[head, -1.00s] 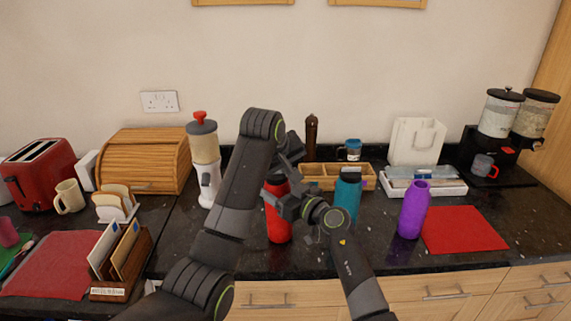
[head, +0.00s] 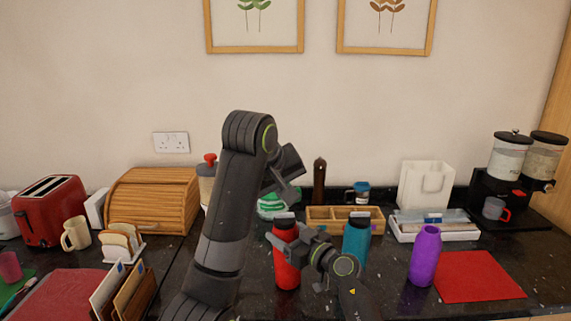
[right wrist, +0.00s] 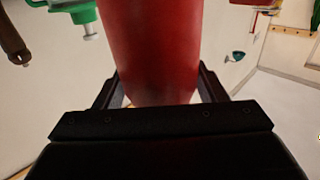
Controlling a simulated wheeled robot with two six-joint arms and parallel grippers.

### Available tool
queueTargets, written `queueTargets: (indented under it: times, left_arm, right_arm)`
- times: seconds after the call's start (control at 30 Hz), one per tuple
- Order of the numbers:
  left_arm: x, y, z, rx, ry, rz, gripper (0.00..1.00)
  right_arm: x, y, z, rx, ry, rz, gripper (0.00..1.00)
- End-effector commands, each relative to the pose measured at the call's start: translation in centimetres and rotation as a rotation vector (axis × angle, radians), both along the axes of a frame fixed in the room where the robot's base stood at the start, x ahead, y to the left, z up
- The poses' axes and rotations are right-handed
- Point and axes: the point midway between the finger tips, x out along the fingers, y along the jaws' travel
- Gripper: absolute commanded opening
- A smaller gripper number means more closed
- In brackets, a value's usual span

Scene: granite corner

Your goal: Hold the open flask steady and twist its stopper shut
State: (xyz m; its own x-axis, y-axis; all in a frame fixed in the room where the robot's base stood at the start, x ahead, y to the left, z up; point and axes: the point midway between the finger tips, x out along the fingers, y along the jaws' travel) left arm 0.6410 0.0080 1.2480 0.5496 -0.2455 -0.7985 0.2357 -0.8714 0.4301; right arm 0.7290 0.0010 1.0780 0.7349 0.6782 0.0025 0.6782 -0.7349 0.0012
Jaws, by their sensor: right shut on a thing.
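My right gripper (head: 287,240) is shut around the upper body of the red flask. The right wrist view shows the red flask (right wrist: 152,50) between the two fingers. My left gripper (head: 287,190) hangs just above the stopper, apart from it; its fingers are too small and dark to read.
A purple flask (head: 424,258) stands farther right beside a red mat (head: 478,277). Behind are a wooden box (head: 330,226) and a green-and-white item (head: 270,204). A bread bin (head: 150,203) stands left.

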Motion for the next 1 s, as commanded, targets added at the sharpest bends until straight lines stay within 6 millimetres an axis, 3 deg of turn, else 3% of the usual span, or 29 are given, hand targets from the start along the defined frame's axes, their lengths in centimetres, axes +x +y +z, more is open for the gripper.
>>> queueTargets:
  times: [0.07,0.1,0.27,0.67,1.0]
  left_arm:
    - [0.0,0.0,0.0,0.000,0.000,0.000,0.00]
    - [0.0,0.0,0.0,0.000,0.000,0.000,0.00]
    - [0.0,0.0,0.0,0.000,0.000,0.000,0.00]
    - [0.0,0.0,0.0,0.000,-0.001,-0.001,0.00]
    - [0.0,0.0,0.0,0.000,-0.001,-0.001,0.00]
  right_arm:
    - [0.0,-0.1,-0.6,-0.007,0.009,0.000,0.30]
    - [0.0,-0.1,-0.6,-0.007,0.009,0.000,0.70]
    - [0.0,-0.1,-0.4,-0.005,0.007,0.000,0.90]
    - [-0.4,-0.4,-0.2,-0.001,0.003,-0.001,0.90]
    - [-3.8,-3.7,-0.3,-0.004,0.003,-0.003,0.90]
